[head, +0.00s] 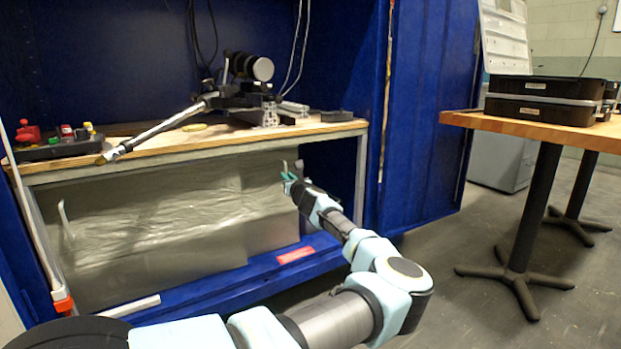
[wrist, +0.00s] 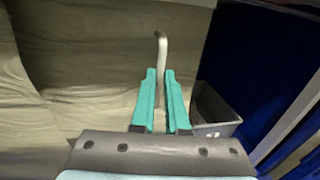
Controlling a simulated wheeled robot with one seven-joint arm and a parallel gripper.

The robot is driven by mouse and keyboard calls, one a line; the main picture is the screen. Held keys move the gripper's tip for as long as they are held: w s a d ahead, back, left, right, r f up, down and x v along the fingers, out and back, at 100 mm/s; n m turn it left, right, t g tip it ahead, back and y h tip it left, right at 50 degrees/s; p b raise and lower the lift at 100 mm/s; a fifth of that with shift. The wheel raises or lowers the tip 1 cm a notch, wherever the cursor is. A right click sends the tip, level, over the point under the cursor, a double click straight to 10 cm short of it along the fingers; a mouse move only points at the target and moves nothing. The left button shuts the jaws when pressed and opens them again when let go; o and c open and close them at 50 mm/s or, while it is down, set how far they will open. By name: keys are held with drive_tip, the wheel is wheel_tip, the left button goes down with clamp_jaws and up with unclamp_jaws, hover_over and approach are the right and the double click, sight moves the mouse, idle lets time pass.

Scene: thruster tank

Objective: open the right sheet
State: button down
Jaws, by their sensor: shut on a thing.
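The right sheet (head: 268,205) is a grey-silver panel hanging under the workbench. A dark gap lies between its right edge and the bench's right leg. Its pale bent metal handle (wrist: 161,45) stands up between my fingertips in the wrist view; the handle's top also shows in the head view (head: 299,165). My gripper (head: 289,177) is at the sheet's upper right part, with its teal fingers shut on the handle. The wrist view shows my gripper (wrist: 160,73) close to the sheet (wrist: 100,50).
The left sheet (head: 140,225) hangs beside it with its own handle (head: 65,218). A grey bin (wrist: 218,128) shows in the gap. The bench's right leg (head: 361,180) and the blue cabinet door (head: 425,120) stand right of my gripper. A wooden table (head: 560,132) is farther right.

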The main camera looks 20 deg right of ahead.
drive_tip(key=s+a, duration=0.2)
drive_tip(key=a, duration=0.8)
drive_tip(key=shift+s+p, duration=0.35)
drive_tip(key=c, duration=0.9)
unclamp_jaws()
drive_tip(key=shift+s+d+p, duration=0.15)
drive_tip(key=shift+s+p, duration=0.4)
drive_tip(key=shift+s, duration=2.15)
drive_tip(key=shift+s+d+p, duration=0.15)
drive_tip(key=shift+s+p, duration=0.4)
drive_tip(key=shift+s, duration=2.15)
